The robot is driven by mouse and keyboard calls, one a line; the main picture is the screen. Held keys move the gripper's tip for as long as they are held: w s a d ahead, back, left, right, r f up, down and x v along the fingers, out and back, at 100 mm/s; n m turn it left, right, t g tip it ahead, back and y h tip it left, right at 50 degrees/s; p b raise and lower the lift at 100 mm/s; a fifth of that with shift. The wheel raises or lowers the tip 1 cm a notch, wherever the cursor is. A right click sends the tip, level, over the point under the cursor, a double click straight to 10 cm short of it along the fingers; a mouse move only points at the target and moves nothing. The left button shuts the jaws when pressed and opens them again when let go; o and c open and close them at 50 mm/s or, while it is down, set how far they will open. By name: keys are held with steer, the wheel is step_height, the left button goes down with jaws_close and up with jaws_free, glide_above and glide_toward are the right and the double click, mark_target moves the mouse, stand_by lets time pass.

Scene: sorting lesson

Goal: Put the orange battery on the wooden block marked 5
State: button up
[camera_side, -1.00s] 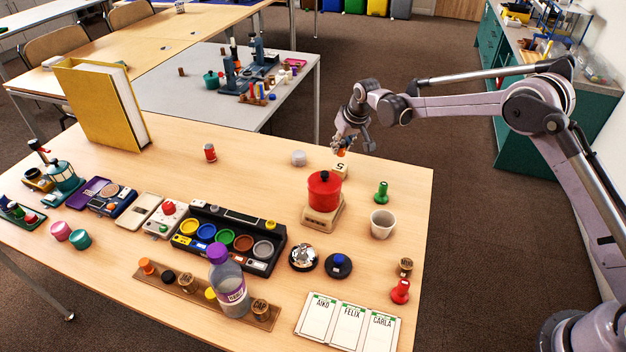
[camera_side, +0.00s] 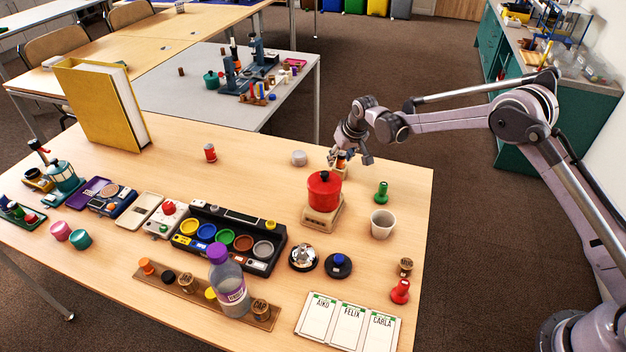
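The orange battery (camera_side: 341,161) is small in the picture and stands roughly upright between the fingers of my gripper (camera_side: 342,158). It is at the top of the pale wooden block (camera_side: 343,173), which is behind the red pot. The block's 5 is covered now, and only part of the block shows. The battery seems to touch the block's top, but the fingers hide the contact. The fingers reach down around the battery. Whether they grip it or stand apart from it is too small to tell.
The red pot (camera_side: 324,190) on its beige stand is close in front of the block. A white round jar (camera_side: 299,158) stands left of it and a green peg (camera_side: 381,192) to the right. A white cup (camera_side: 382,224) is nearer. The table behind the block is clear.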

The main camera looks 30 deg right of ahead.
steer(key=v, duration=1.3)
steer(key=s+d+r+t, duration=0.1)
steer(key=s+d+r, duration=0.2)
steer(key=s+r, duration=1.1)
steer(key=s+f, duration=0.2)
steer(key=s, duration=0.8)
steer(key=s+d+f+t, duration=0.1)
steer(key=s+f, duration=0.2)
steer(key=s, duration=0.8)
steer(key=shift+d+f+t, duration=0.2)
steer(key=shift+f+t, duration=0.1)
